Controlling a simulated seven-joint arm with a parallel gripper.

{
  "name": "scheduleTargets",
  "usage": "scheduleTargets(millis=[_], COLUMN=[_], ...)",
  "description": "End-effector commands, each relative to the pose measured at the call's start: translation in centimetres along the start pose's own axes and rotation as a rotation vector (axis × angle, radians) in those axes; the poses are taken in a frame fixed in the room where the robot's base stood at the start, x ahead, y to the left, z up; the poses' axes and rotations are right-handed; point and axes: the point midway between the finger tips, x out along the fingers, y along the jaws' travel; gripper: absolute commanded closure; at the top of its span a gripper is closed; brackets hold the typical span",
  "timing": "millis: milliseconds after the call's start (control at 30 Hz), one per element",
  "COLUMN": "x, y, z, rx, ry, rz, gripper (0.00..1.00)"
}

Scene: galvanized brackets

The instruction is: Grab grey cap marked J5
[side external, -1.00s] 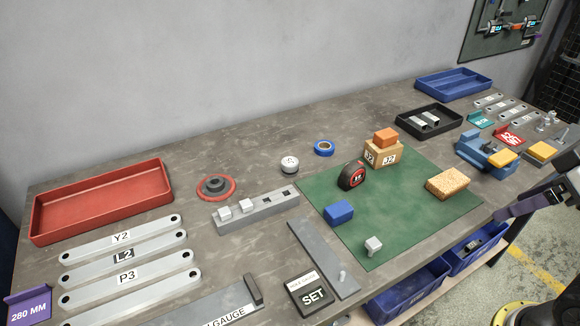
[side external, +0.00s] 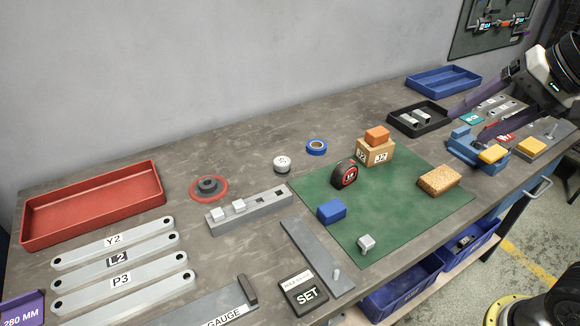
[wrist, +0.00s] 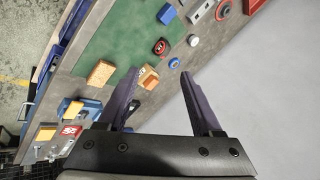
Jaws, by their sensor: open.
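No J5 marking is readable in either view. In the side external view, two small light-grey square caps, one left (side external: 217,214) and one right (side external: 238,206), sit on the grey slotted block (side external: 272,202). Another small grey cap-like piece (side external: 366,243) stands on the green mat's front part. A round whitish cap (side external: 282,163) with an unreadable dark mark stands behind the block; it seems to show in the wrist view (wrist: 193,40). My gripper (side external: 466,126) is open and empty, above the bench's right part, far from these pieces. Its purple fingers are spread in the wrist view (wrist: 159,73).
On the green mat (side external: 400,205) are a blue block (side external: 331,211), tape measure (side external: 344,174), sponge (side external: 438,180) and cardboard box (side external: 374,153) with an orange block on top (side external: 377,135). Blue tape (side external: 316,147) lies behind. A blue vise (side external: 477,150) is near my gripper.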

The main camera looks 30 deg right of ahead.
Motion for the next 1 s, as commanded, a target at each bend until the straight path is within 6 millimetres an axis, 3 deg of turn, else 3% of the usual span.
scheduleTargets(millis=[100, 267, 500, 767, 1000], x=[1.1, 3.9, 11.0, 21.9, 31.7], y=[-4.7, -10.2, -16.7, -20.4, -19.6], z=[-2.5, -5.4, -8.8, -10.6, -9.9], rx=[0.206, 0.459, 0.759, 0.960, 0.991], ry=[-0.039, -0.096, -0.179, -0.252, -0.289], rz=[-0.013, -0.009, 0.036, 0.127, 0.231], gripper=[0.33, 0.33, 0.33, 0.33, 0.33])
